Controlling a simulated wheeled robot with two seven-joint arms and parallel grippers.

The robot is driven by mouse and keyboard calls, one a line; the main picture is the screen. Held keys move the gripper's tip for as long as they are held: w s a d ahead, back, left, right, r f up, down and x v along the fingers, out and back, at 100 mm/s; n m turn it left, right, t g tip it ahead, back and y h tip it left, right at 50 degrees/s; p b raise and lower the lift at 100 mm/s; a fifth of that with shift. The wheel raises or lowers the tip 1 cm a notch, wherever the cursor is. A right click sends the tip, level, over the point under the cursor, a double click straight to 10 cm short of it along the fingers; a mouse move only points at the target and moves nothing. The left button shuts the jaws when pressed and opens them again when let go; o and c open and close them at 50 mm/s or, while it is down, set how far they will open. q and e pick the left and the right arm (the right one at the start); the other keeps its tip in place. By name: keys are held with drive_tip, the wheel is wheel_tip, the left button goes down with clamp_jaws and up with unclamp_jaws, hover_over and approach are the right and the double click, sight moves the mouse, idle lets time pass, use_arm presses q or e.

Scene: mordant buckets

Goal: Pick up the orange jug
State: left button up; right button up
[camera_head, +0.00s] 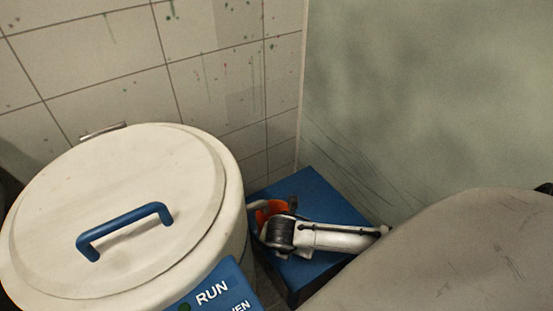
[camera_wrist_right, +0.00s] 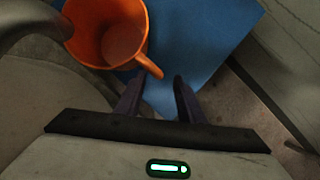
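The orange jug (camera_head: 273,208) stands on a blue stand (camera_head: 325,196) beside the white drum, mostly hidden behind my right wrist in the head view. In the right wrist view the jug (camera_wrist_right: 108,32) is at the upper left, seen from above, its open mouth showing and looking empty. Its handle (camera_wrist_right: 148,62) points toward my right gripper (camera_wrist_right: 159,77). The gripper's two dark fingers are apart, with the handle's lower end at the gap between the fingertips. I cannot tell whether they touch. My left gripper is not in view.
A large white drum (camera_head: 60,240) with a blue-handled lid (camera_head: 125,230) fills the left. A pale curved pipe (camera_head: 254,218) from the drum reaches close to the jug; it also shows in the wrist view (camera_wrist_right: 35,18). A greenish wall panel (camera_head: 430,90) stands behind the stand.

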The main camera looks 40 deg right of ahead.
drive_tip(key=b+x, duration=0.1)
drive_tip(key=x, duration=0.3)
drive_tip(key=shift+w+a, duration=0.1)
drive_tip(key=shift+w, duration=0.1)
clamp_jaws()
drive_tip(key=shift+r, duration=0.2)
